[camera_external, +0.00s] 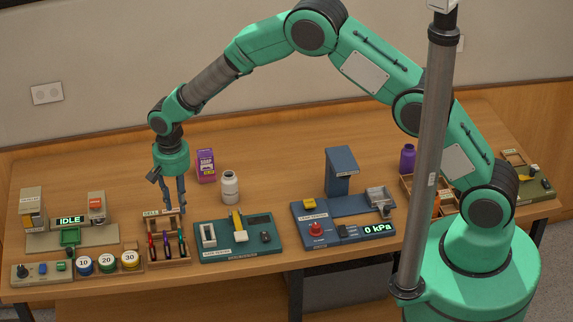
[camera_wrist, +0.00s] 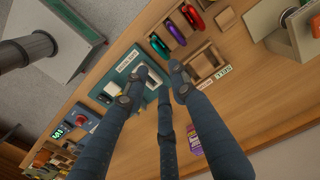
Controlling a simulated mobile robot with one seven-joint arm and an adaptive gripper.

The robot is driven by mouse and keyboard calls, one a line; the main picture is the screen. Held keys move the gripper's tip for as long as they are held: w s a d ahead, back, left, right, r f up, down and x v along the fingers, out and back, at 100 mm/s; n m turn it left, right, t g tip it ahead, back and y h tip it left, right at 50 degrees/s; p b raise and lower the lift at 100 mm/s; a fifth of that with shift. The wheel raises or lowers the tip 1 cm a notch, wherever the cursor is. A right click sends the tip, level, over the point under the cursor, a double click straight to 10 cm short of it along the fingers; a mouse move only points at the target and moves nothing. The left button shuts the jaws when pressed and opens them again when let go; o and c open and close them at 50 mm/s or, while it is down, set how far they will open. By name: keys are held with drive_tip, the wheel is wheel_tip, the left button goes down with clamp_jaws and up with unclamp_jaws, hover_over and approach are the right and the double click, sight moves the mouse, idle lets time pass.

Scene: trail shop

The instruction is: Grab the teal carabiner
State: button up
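The green-teal carabiner (camera_external: 181,244) stands in the right slot of a small wooden rack (camera_external: 189,260) at the left of the bench. A purple carabiner (camera_external: 166,246) and a red carabiner (camera_external: 152,246) stand in the slots to its left. In the wrist view, the teal carabiner (camera_wrist: 159,46) shows beyond the fingertips, beside the purple one (camera_wrist: 177,34) and the red one (camera_wrist: 194,16). My gripper (camera_external: 175,208) points down above the back part of the rack. Its fingers are spread, with nothing between them in the wrist view (camera_wrist: 153,88).
A teal gate-tester board (camera_external: 213,258) stands right of the rack. Weights marked 10, 20 and 30 (camera_external: 107,263) stand left. A white bottle (camera_external: 230,187) and purple soap box (camera_external: 206,165) stand behind. A blue press (camera_external: 341,172) stands further right. Bare wood lies behind the rack.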

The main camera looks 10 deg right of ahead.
approach(180, 245)
drive_tip(key=shift+w+d+f+p, duration=0.1)
drive_tip(key=shift+w+f+p, duration=0.25)
drive_tip(key=shift+w+f, duration=1.25)
drive_tip(key=shift+s+f+p, duration=0.1)
drive_tip(key=shift+f+p, duration=0.55)
drive_tip(key=shift+f, duration=1.85)
clamp_jaws()
